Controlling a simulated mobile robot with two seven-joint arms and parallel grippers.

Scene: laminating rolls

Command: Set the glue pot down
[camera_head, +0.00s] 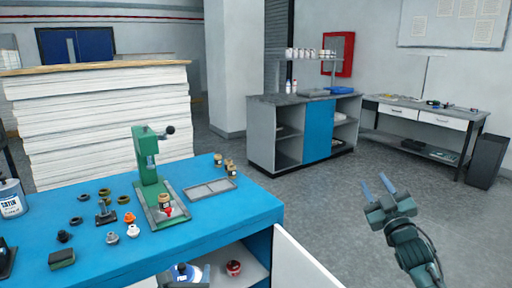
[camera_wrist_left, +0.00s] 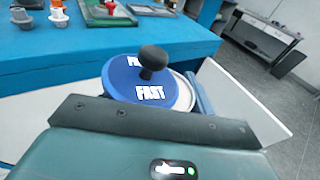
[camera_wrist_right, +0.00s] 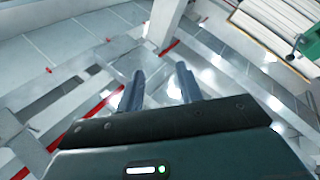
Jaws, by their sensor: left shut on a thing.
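The glue pot with a blue lid marked "FAST" and a black knob (camera_wrist_left: 150,85) is large in the left wrist view. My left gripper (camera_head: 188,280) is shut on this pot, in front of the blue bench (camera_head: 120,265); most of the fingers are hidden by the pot. A "SATIN" pot (camera_head: 11,202) stands on the bench at the far left. My right gripper (camera_head: 376,187) is open and empty, over the floor right of the bench; its fingers also show apart in the right wrist view (camera_wrist_right: 160,90).
A green press (camera_head: 150,180) stands on the bench, with a grey divided tray (camera_head: 208,189) to its right. Several small rings and cones lie left of it. A red pot (camera_head: 233,268) is on the shelf below, beside an open white door (camera_head: 300,262).

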